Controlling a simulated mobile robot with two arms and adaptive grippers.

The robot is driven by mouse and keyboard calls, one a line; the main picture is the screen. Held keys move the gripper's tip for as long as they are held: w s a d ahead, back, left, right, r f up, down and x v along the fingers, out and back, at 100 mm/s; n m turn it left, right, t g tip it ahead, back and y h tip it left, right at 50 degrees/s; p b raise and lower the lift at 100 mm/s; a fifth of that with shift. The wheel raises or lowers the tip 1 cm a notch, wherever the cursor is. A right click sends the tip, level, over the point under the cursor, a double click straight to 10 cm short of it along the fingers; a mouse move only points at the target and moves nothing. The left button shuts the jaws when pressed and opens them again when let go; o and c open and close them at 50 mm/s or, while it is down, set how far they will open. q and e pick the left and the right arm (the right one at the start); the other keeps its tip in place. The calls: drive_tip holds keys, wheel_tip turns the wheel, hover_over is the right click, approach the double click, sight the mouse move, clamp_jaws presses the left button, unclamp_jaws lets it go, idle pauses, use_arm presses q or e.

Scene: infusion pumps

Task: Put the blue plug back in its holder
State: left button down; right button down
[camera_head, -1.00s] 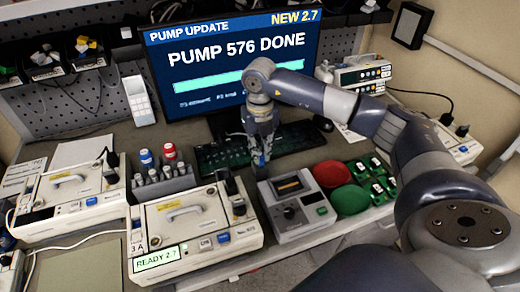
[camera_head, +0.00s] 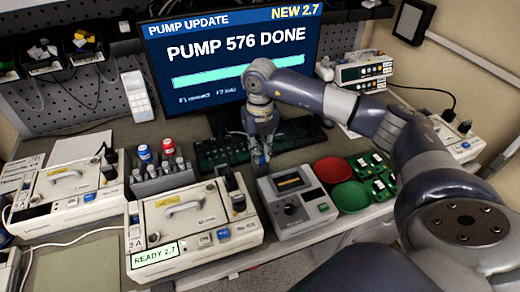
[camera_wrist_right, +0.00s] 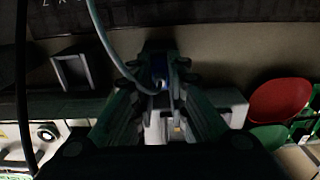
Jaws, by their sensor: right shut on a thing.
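My right gripper (camera_head: 259,160) hangs fingers down behind the grey tester box, in front of the keyboard. In the right wrist view it also shows, with its fingers (camera_wrist_right: 160,82) closed on the small blue plug (camera_wrist_right: 160,66). A pale cable runs from the top of that view to the plug. The plug is mostly hidden by the fingers. A grey square open frame (camera_wrist_right: 74,72), which may be the holder, stands left of the fingers in the wrist view, apart from the plug. I cannot make it out clearly in the head view. My left gripper is not in view.
The grey tester box (camera_head: 292,203) stands close in front of the gripper. A pump reading "READY 2.7" (camera_head: 190,225) is to its left. The red bowl (camera_head: 334,170) and green bowl (camera_head: 350,196) are to the right. The keyboard (camera_head: 225,150) lies behind.

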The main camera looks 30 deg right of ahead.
idle(0.3)
drive_tip(key=c, duration=1.5)
unclamp_jaws()
drive_tip(key=shift+r, duration=0.1)
drive_tip(key=shift+r+p, duration=2.25)
drive_tip(key=shift+r, duration=1.15)
